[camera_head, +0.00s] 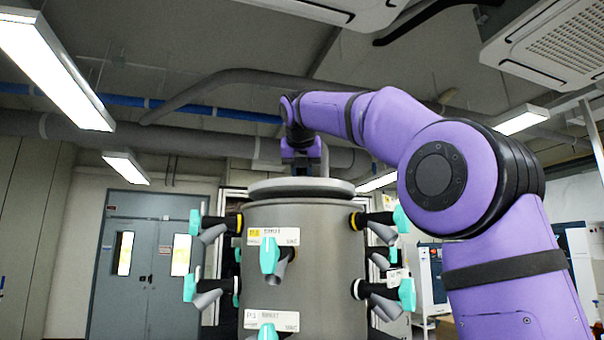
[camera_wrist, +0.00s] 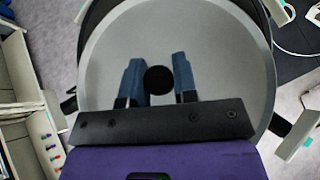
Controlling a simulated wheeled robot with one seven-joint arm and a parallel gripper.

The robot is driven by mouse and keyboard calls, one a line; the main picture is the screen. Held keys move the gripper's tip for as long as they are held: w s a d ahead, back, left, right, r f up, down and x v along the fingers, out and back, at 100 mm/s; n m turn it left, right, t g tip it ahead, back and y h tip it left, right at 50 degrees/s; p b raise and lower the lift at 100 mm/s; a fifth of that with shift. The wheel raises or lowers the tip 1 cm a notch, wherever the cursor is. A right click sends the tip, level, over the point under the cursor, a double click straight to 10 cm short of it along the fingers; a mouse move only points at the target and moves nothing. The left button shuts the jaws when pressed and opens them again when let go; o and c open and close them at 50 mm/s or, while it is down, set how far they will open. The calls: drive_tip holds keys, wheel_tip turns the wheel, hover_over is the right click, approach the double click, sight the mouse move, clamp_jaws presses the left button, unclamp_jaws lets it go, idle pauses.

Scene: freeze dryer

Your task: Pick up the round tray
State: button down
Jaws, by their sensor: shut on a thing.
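The round tray (camera_head: 300,187) is a pale grey disc at the top of the freeze dryer's grey cylinder (camera_head: 318,270). It looks level in the head view, and I cannot tell whether it rests on the cylinder or is slightly raised. In the wrist view the tray (camera_wrist: 225,60) fills the middle, with a round black knob (camera_wrist: 158,80) at its centre. My gripper (camera_wrist: 158,77) has its two blue fingers on either side of the knob and is shut on it. In the head view my gripper (camera_head: 301,168) is above the tray, its fingertips hard to make out.
Several teal-handled valves (camera_head: 269,255) stick out around the cylinder. Grey double doors (camera_head: 145,265) stand behind on the left. White equipment (camera_head: 432,280) is at the right. A pale shelf unit (camera_wrist: 25,110) shows at the left in the wrist view. Pipes run under the ceiling.

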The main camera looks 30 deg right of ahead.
drive_tip(key=s+a, duration=0.4)
drive_tip(key=s, duration=0.3)
drive_tip(key=s+a, duration=0.5)
drive_tip(key=s, duration=0.3)
drive_tip(key=shift+s+a, duration=0.15)
idle(2.8)
drive_tip(key=shift+s+a, duration=0.1)
